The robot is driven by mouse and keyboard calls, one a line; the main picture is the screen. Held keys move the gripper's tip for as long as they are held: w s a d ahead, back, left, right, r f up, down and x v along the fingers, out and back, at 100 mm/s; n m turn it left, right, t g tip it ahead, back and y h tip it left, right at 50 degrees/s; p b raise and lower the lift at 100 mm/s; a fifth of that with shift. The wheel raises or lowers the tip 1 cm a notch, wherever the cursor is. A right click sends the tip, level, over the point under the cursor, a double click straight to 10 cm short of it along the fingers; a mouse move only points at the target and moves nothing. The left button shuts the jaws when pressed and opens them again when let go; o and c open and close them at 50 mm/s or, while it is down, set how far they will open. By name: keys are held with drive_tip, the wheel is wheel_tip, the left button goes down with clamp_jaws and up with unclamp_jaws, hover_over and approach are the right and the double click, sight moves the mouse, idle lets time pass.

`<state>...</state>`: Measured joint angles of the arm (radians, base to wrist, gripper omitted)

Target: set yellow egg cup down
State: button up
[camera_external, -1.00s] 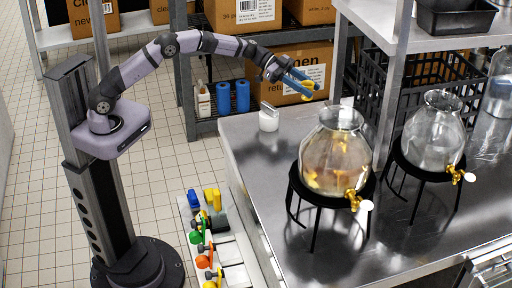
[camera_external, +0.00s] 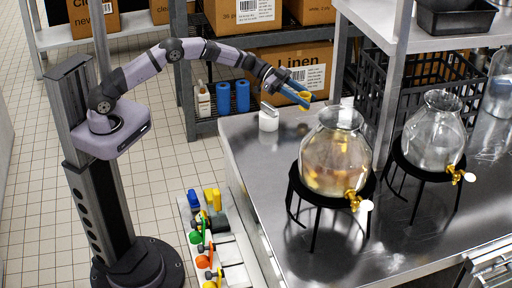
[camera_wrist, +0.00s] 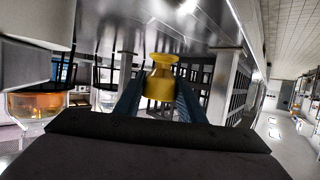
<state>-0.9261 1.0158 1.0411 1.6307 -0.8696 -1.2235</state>
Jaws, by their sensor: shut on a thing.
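The yellow egg cup (camera_wrist: 160,80) is between the two blue fingers of my gripper (camera_wrist: 160,98) in the wrist view, gripped and clear of any surface there. In the external view my gripper (camera_external: 298,93) is at the back left of the steel counter (camera_external: 262,190), above its surface. A bit of the yellow egg cup (camera_external: 304,97) shows at the fingertips. The fingers hide part of the cup.
A glass dispenser (camera_external: 338,150) on a black stand is in front of my gripper. A second dispenser (camera_external: 433,130) stands to its right. A small white container (camera_external: 268,120) is on the counter's back left corner. A black crate (camera_external: 430,85) is behind. The front left counter is bare.

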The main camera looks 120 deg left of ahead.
drive_tip(key=shift+f, duration=1.85)
drive_tip(key=shift+f, duration=0.2)
drive_tip(key=o, duration=1)
drive_tip(key=shift+o, duration=0.2)
drive_tip(key=shift+r, duration=0.2)
drive_tip(key=b+v, duration=0.1)
drive_tip(key=v, duration=1.1)
drive_tip(key=shift+b, duration=0.3)
